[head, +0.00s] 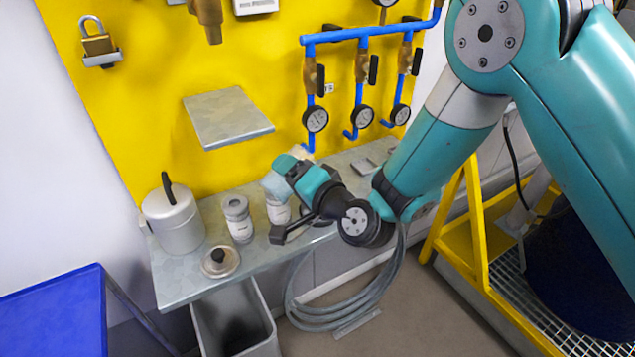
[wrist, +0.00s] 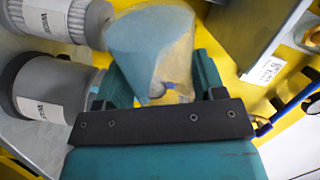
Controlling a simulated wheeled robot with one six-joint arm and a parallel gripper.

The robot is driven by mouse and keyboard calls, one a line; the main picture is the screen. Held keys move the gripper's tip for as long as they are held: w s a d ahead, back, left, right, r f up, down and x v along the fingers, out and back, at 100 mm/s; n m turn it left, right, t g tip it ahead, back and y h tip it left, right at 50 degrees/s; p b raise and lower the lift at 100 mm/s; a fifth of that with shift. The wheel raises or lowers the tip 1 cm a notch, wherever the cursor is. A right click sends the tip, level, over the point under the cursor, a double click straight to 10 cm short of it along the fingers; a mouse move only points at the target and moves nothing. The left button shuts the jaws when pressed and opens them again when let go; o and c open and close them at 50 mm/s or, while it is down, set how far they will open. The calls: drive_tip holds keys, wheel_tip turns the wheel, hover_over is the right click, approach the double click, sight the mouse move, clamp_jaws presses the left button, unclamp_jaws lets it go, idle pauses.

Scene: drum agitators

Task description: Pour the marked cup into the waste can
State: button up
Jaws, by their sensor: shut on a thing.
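My gripper (head: 298,172) is shut on a pale blue-grey and cream cup (head: 275,186), above the grey shelf. The wrist view shows the cup (wrist: 150,45) between my teal fingers, with a small blue mark low on its side. It is blurred there, and I cannot see its contents or tell its exact tilt. A grey open-topped bin (head: 262,331), which looks like the waste can, stands on the floor below the shelf's front edge. Its inside is dark.
Two labelled grey jars, the left one (head: 238,222) and the right one (head: 278,212), stand near my gripper. A lidded pot (head: 175,222) and a round lid (head: 220,262) sit left. A small upper shelf (head: 228,118) and blue pipes (head: 370,33) are on the yellow wall. A hose (head: 340,315) hangs in front.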

drive_tip(key=shift+f+m, duration=0.2)
drive_tip(key=shift+m, duration=0.3)
idle(0.6)
drive_tip(key=shift+w+d+f+m+b, duration=0.35)
drive_tip(key=shift+w+d+m+b, duration=0.3)
drive_tip(key=shift+b, duration=0.4)
idle(0.7)
drive_tip(key=shift+w+r+m+g+p, duration=0.1)
drive_tip(key=shift+r+m+g+p, duration=0.3)
drive_tip(key=shift+m, duration=0.45)
idle(0.6)
drive_tip(key=shift+w+f+m, duration=0.1)
drive_tip(key=shift+f+m, duration=0.05)
drive_tip(key=shift+m, duration=0.15)
